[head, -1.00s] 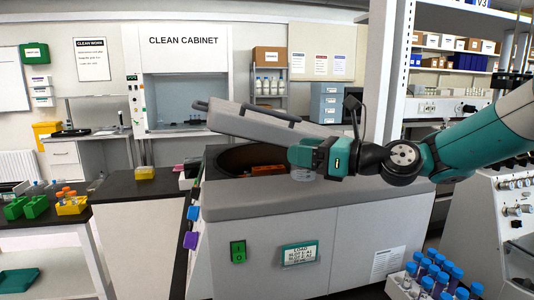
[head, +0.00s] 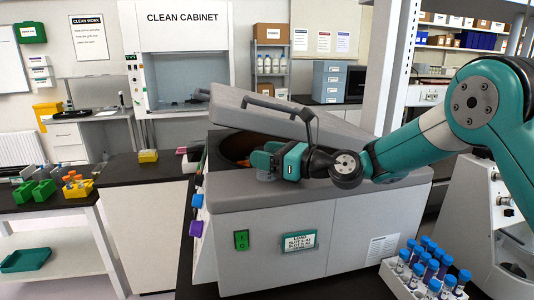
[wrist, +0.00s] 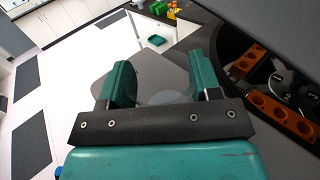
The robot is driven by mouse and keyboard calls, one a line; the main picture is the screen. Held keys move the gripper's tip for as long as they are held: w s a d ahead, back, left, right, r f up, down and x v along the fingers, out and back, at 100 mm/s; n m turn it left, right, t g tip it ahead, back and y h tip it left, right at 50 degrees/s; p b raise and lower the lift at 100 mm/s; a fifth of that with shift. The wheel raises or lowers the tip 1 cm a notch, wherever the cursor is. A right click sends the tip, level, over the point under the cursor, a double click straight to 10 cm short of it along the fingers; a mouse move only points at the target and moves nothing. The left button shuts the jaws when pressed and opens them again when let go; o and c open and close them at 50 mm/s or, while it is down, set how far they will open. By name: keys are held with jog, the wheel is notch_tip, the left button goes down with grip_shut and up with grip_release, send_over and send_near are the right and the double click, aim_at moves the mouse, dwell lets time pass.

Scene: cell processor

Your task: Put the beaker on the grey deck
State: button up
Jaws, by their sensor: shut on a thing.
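My gripper (head: 266,160) is shut on a clear glass beaker (head: 266,177), held over the front left of the big grey machine. In the wrist view the beaker (wrist: 168,97) is a faint see-through shape between the two teal fingers (wrist: 160,85). The grey deck (head: 330,187) is the machine's flat top rim around the dark round opening. The deck also shows in the wrist view (wrist: 185,50), behind and below the fingers. I cannot tell whether the beaker's base touches the deck.
The raised grey lid (head: 270,116) slants above the opening. Inside the opening sit orange racks (wrist: 283,115). A rack of blue-capped tubes (head: 425,270) stands at the front right.

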jog(key=shift+f, duration=0.1)
jog(key=o, duration=1.3)
